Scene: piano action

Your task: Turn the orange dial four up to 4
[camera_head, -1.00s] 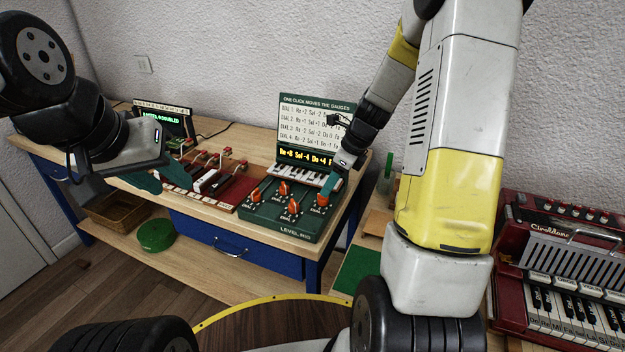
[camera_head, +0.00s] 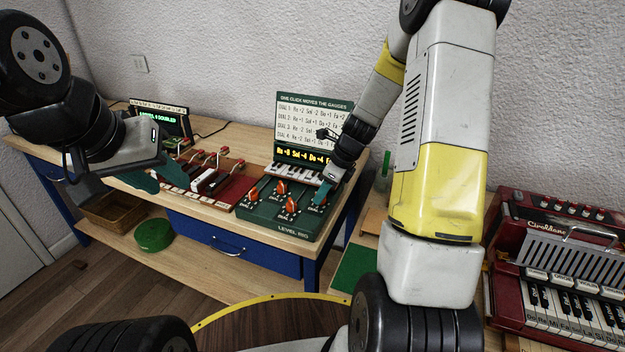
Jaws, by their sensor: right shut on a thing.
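The green level rig (camera_head: 290,232) stands at the right end of the wooden bench with orange dials on its top. Three orange dials show: one at the left (camera_head: 253,194), one at the back (camera_head: 281,187) and one at the front (camera_head: 291,204). My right gripper (camera_head: 320,197) reaches down over the rig's right side and is shut on the right-hand orange dial, which it hides almost fully. The dial's setting cannot be read. My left gripper (camera_head: 157,184) hangs at the left, away from the rig, with its teal fingers apart.
A sign with dial rules (camera_head: 313,118) and a yellow-lit display (camera_head: 304,156) stand behind the rig. A red lever board (camera_head: 215,185) is to its left. A red accordion (camera_head: 560,270) stands at the right.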

